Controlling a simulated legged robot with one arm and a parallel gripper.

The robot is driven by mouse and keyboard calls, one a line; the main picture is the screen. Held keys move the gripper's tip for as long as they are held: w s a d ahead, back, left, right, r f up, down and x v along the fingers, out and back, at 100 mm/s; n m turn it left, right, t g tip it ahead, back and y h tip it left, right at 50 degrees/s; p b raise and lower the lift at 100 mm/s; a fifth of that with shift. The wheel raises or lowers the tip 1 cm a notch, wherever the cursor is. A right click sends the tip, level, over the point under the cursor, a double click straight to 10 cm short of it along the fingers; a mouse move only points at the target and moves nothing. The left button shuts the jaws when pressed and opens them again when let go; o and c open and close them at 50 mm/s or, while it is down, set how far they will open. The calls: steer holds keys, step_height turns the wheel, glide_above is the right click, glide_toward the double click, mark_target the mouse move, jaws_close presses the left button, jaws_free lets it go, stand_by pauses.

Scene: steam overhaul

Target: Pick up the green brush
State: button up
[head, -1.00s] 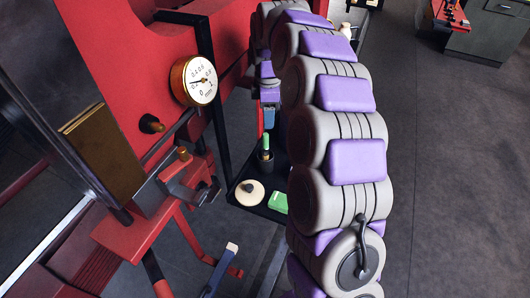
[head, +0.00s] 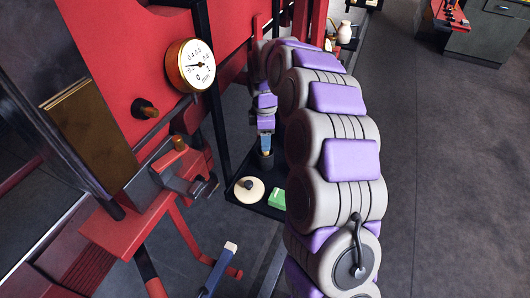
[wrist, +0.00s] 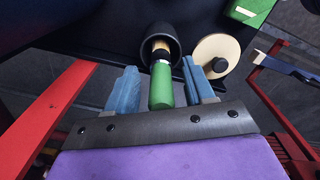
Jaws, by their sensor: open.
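The green brush (wrist: 161,87) stands in a dark round cup (wrist: 152,40), its green handle towards me and its pale lower part inside the cup. My gripper (wrist: 160,72) is open, with one blue finger on each side of the green handle. Gaps show between the handle and both fingers. In the head view my gripper (head: 266,136) is right above the cup (head: 265,160) and mostly hides the brush.
The cup stands on a dark tray (head: 240,199) with a cream round disc (head: 249,189) and a green block (head: 278,198). Red machinery with a brass gauge (head: 190,66) stands at left. A blue-handled lever (head: 220,267) is in front. Open floor lies at right.

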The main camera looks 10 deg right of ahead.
jaws_close()
stand_by(0.5)
steer(key=shift+r, duration=0.15)
